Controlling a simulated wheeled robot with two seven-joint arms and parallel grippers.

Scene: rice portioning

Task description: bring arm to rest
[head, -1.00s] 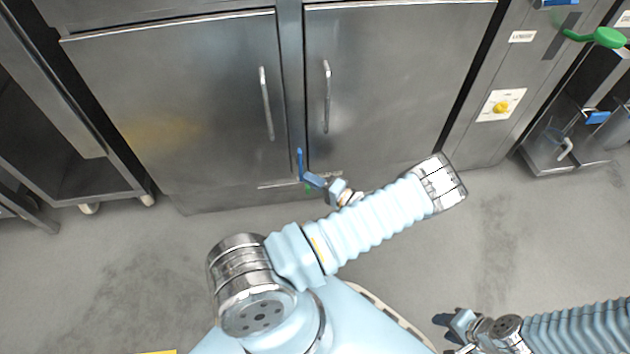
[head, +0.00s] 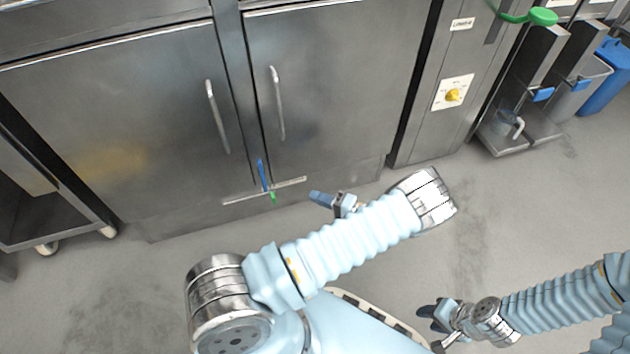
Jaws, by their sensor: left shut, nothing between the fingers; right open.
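My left gripper (head: 322,199) shows just above my light-blue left forearm, in front of the steel cabinet. Its fingers are together and hold nothing. My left arm is bent across the lower middle of the view. My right gripper (head: 428,318) is at the lower right, over the grey floor, with its arm coming in from the right. Its dark fingers are apart and nothing shows between them.
A steel cabinet (head: 330,75) with two doors and upright handles stands ahead. A blue lever (head: 262,175) sticks out low on its front. A panel with a yellow knob (head: 453,95) and a green lever (head: 543,17) are to the right. The floor (head: 540,220) at right is clear.

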